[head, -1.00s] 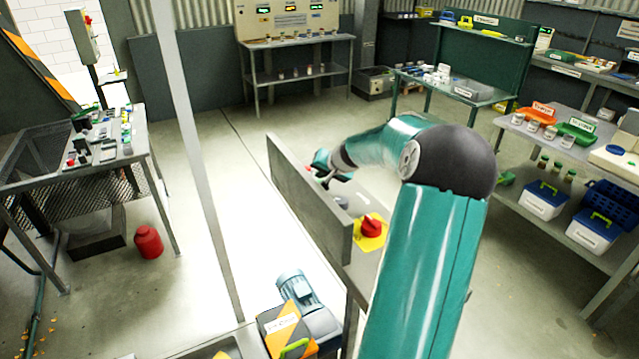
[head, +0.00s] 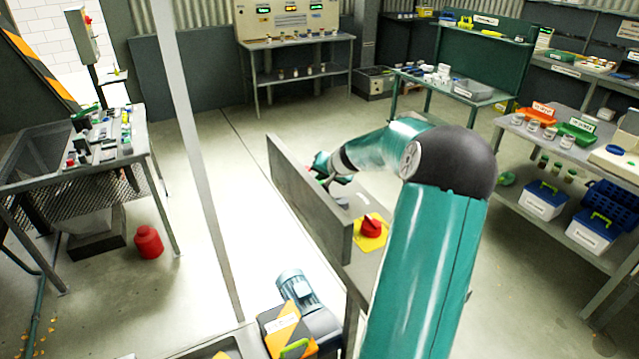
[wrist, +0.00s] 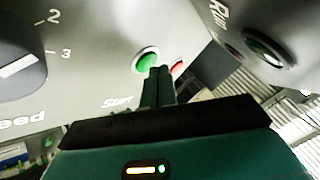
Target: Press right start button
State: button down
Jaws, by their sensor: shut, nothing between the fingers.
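A green round button (wrist: 146,60) with a pale ring sits on a grey panel (wrist: 100,75) in the wrist view, above the partly covered word "Start". My gripper (wrist: 158,72) is shut and empty, its fingertips at the lower right edge of the green button. I cannot tell whether they touch it. A red button (wrist: 177,67) shows just right of the fingertips, partly hidden. In the head view my gripper (head: 326,178) is over the grey console (head: 365,208) behind an upright plate; the green button cannot be made out there.
A dark speed knob (wrist: 20,62) and a dark round fitting (wrist: 264,47) near the word "Run" flank the buttons. A red knob on a yellow plate (head: 371,229) stands on the console's near part. The upright grey plate (head: 310,195) borders its left side.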

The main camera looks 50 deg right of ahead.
jog(key=shift+f, duration=0.45)
dwell(0.4)
dwell(0.3)
jog(key=shift+r, duration=0.85)
jog(key=shift+r, duration=0.1)
jog(key=shift+r, duration=2.45)
